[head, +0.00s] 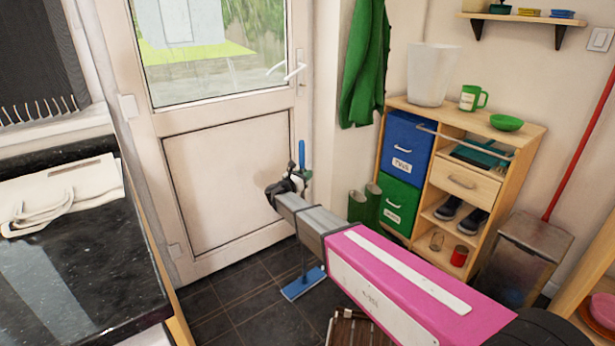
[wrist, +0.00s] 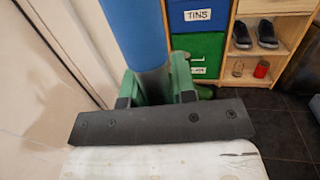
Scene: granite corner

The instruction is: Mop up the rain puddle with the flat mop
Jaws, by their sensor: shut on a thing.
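The flat mop has a blue grip (head: 302,153), a thin pole and a flat blue head (head: 303,284) low over the dark floor tiles in front of the door. I cannot tell whether the head touches the floor. My gripper (head: 299,183) is shut around the pole just below the blue grip, and the mop stands about upright. In the wrist view the green fingers of my gripper (wrist: 157,88) close on the grey part of the pole, under the blue grip (wrist: 135,30). I cannot make out the rain puddle; my arm hides part of the floor.
A white door (head: 225,180) stands behind the mop. Green boots (head: 365,205) and a wooden shelf unit (head: 470,118) with a blue bin (head: 404,140) stand to the right. A black counter (head: 80,280) edges the left. Bare tiles (head: 228,300) lie between counter and mop.

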